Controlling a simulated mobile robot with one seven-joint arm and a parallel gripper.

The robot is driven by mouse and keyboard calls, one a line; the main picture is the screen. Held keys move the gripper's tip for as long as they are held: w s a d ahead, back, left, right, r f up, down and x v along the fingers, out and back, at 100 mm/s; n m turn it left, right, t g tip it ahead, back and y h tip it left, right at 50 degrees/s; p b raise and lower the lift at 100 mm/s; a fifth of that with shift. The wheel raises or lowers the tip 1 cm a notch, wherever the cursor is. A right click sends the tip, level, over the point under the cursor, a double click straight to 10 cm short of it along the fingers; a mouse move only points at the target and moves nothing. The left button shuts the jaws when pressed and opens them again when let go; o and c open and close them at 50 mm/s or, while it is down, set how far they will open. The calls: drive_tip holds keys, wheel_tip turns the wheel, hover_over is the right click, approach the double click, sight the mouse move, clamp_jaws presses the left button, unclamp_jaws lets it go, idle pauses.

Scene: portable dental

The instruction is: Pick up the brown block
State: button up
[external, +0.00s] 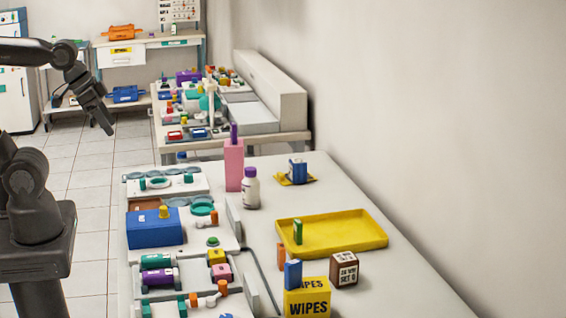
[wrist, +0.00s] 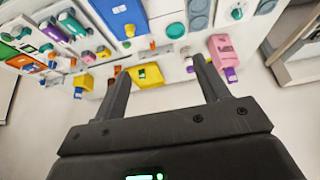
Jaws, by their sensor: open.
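The brown block (external: 344,268) is a dark brown cube with pale, lettered faces. In the external view it stands on the white table, in front of the yellow tray and right of the yellow wipes box. I cannot make it out for sure in the wrist view, where my left finger covers part of that area. My gripper (external: 106,129) is at the upper left of the external view, raised over the floor and well away from the block. In the wrist view my gripper (wrist: 162,66) has its two fingers wide apart with nothing between them.
The yellow tray (external: 335,247) holds a green block (external: 298,231). A yellow wipes box (external: 307,304), a blue block (external: 293,273) and an orange block (external: 281,256) stand left of the brown block. A tall pink box (external: 234,166) and a white bottle (external: 250,190) stand farther back. The table's right side is clear.

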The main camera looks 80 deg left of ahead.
idle(0.4)
drive_tip(key=w+d+r, duration=0.2)
drive_tip(key=w+d, duration=0.2)
drive_tip(key=w, duration=0.8)
drive_tip(key=w+d+r, duration=0.3)
drive_tip(key=w+d, duration=0.1)
drive_tip(key=w, duration=0.8)
drive_tip(key=g, duration=0.1)
approach(344, 257)
drive_tip(key=f, duration=0.1)
drive_tip(key=shift+n, duration=0.3)
drive_tip(key=x, duration=0.4)
drive_tip(key=shift+w+a+f, duration=0.2)
drive_tip(key=shift+w+f, duration=0.1)
drive_tip(key=shift+d+x, duration=0.15)
drive_tip(key=shift+x, duration=1.5)
drive_tip(key=shift+d+x, duration=0.1)
drive_tip(key=shift+x, duration=1.5)
